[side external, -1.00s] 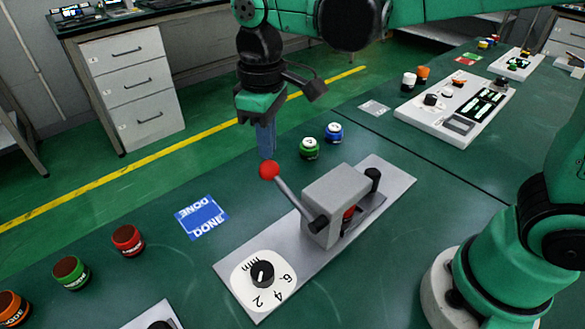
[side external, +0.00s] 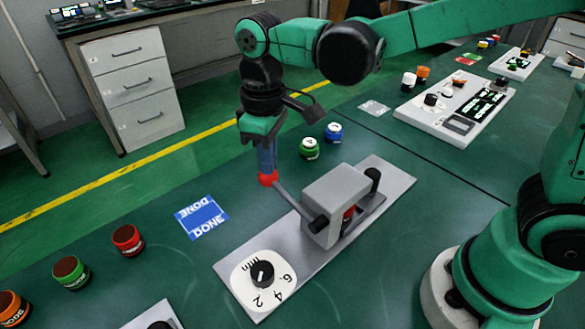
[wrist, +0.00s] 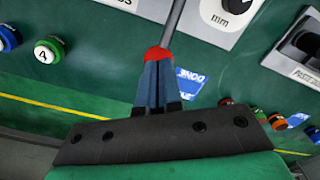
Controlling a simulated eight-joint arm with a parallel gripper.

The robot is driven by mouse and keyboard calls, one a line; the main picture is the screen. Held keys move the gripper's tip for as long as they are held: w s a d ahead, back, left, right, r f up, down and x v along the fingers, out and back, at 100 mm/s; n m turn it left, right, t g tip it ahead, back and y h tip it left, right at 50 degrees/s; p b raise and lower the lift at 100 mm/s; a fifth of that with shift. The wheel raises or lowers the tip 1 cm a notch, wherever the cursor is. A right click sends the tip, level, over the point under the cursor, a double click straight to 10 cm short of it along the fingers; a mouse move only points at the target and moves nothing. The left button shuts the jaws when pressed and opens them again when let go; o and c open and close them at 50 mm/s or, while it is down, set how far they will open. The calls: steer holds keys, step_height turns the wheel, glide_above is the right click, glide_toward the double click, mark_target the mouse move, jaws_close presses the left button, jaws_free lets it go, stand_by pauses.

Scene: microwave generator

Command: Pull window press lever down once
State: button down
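The window press (side external: 340,195) is a grey housing on a grey base plate on the green table. Its lever (side external: 290,201) slants out toward the left and ends in a red ball knob (side external: 268,180). My gripper (side external: 267,171) has its blue fingers together, pointing down, with the tips on top of the knob. In the wrist view the closed fingertips (wrist: 157,66) meet the red knob (wrist: 157,54) and partly cover it. The lever rod (wrist: 175,22) runs up from it.
A dial (side external: 262,274) sits on the press base. A blue DONE mat (side external: 202,217) lies to its left. Green and blue pieces (side external: 309,148) stand behind the press. Several coloured cylinders, one red (side external: 127,240), stand at the left. A white panel (side external: 455,105) lies at the back right.

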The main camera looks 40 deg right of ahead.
steer(key=shift+f, duration=1.1)
stand_by(0.3)
step_height(320, 180, up, 10)
stand_by(1.1)
steer(key=shift+d, duration=0.1)
steer(key=s+d+f+m+t, duration=0.1)
steer(key=d+f+m+t, duration=0.1)
steer(key=d, duration=0.1)
steer(key=s+d+f+m+t, duration=0.1)
steer(key=s+d+m+t, duration=0.1)
steer(key=d, duration=0.2)
steer(key=s+d+f+m+t, duration=0.2)
steer(key=d+t, duration=0.1)
steer(key=shift+s+d+f, duration=0.1)
steer(key=shift+d+f, duration=0.25)
